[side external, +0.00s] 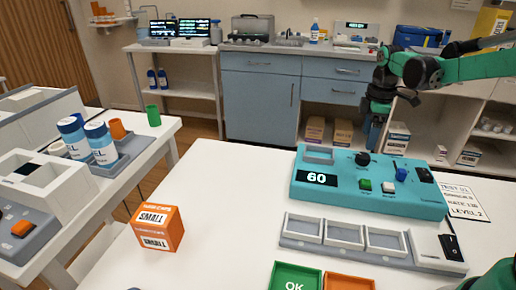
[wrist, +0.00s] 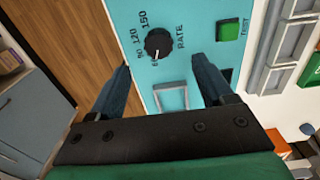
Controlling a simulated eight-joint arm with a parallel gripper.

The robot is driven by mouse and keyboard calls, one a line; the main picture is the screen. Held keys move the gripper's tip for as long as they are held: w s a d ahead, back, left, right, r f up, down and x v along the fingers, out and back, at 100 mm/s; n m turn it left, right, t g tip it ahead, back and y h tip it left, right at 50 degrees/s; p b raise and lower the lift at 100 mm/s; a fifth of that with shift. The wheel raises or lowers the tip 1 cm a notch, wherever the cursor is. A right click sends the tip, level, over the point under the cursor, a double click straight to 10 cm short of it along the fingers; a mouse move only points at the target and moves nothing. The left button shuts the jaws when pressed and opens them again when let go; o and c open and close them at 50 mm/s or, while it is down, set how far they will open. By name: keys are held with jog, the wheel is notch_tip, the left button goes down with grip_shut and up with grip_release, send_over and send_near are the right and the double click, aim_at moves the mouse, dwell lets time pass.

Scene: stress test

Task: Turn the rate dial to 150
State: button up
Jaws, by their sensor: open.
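The teal control box (side external: 450,205) stands on the white table, its display (side external: 317,178) reading 60. The black rate dial (side external: 362,158) sits near its back edge. In the wrist view the dial (wrist: 158,43) has a white mark by the 60 end of its scale; 120 and 150 are legible further round. My gripper (side external: 371,146) is above and behind the box near the dial, pointing down. In the wrist view its two fingers (wrist: 160,64) are wide apart, on either side of the dial's line, with nothing between them. Contact with the dial is not visible.
The box also carries a green TEST button (wrist: 228,30), a white button (side external: 389,187), a blue knob (side external: 401,174) and a black switch (side external: 424,174). A grey three-slot tray (side external: 345,255), an orange box (side external: 157,228) and a printed card (side external: 462,202) lie nearby.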

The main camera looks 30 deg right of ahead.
aim_at(364, 156)
jog(key=shift+d+f, duration=0.15)
jog(key=shift+f, duration=2.75)
grip_shut()
